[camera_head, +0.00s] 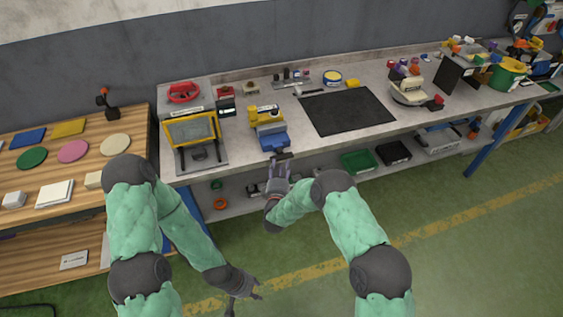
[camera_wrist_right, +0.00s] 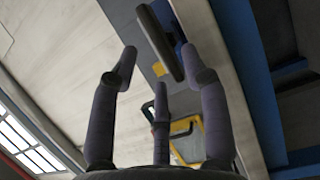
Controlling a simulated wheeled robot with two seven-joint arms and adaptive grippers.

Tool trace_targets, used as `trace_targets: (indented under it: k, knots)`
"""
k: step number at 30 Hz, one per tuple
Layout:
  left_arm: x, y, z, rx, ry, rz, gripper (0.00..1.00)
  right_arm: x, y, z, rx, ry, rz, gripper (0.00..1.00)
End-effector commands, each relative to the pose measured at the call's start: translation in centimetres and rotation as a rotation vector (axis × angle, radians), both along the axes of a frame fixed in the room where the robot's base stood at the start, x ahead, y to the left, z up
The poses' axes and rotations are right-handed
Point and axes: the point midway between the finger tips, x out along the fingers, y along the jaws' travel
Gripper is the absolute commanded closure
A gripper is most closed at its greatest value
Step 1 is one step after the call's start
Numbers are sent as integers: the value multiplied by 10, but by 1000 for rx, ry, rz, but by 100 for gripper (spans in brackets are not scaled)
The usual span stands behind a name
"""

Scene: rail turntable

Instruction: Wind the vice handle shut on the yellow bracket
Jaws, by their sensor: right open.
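The blue vice (camera_head: 272,138) stands at the front edge of the grey bench, with the yellow bracket (camera_head: 265,114) at its top. Its dark bar handle (camera_head: 282,156) juts out over the bench's front edge; it also shows large in the right wrist view (camera_wrist_right: 160,42). My right gripper (camera_head: 278,172) is just in front of and below the handle. In the right wrist view its fingers (camera_wrist_right: 160,75) are spread, with the bar beyond and between the tips, not gripped. My left gripper (camera_head: 244,288) hangs low over the floor, empty, its fingers apart.
A yellow-framed panel (camera_head: 192,130) stands left of the vice. A black mat (camera_head: 346,111) lies to its right. A lower shelf under the bench holds a green tray (camera_head: 358,162) and other items. A wooden table (camera_head: 70,180) stands at left. The green floor in front is clear.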

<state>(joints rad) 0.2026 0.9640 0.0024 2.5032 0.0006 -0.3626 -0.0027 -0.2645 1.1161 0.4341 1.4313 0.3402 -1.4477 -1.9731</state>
Motion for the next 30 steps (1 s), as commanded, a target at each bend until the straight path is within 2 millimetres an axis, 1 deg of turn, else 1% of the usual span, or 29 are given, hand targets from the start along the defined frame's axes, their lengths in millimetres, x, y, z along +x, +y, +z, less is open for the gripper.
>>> trace_targets:
  k: [1,3,7,12,19,20,21,23,24,25,30]
  knots:
    - [0,0,-2,0,0,0,60,8,-1,-1,1,-1,-2,54]
    - [0,0,-3,0,0,0,60,17,-2,-1,0,0,-2,54]
    - [0,0,-4,0,0,0,60,30,-3,-1,0,1,-1,54]
    - [0,0,-4,0,0,0,60,36,-3,0,0,1,0,54]
    - [0,0,-4,0,0,0,60,36,-3,0,0,1,0,54]
    - [0,0,-4,0,0,0,60,36,-3,0,0,1,0,59]
    - [0,0,-4,0,0,0,60,36,-3,0,0,1,0,71]
    - [0,0,-4,0,0,0,60,36,-3,0,0,1,0,88]
    - [0,0,-4,0,0,0,60,36,-3,0,0,1,0,99]
    - [0,0,-4,0,0,0,60,36,-3,0,0,1,0,100]
    - [0,0,-4,0,0,0,60,36,-3,0,1,2,0,100]
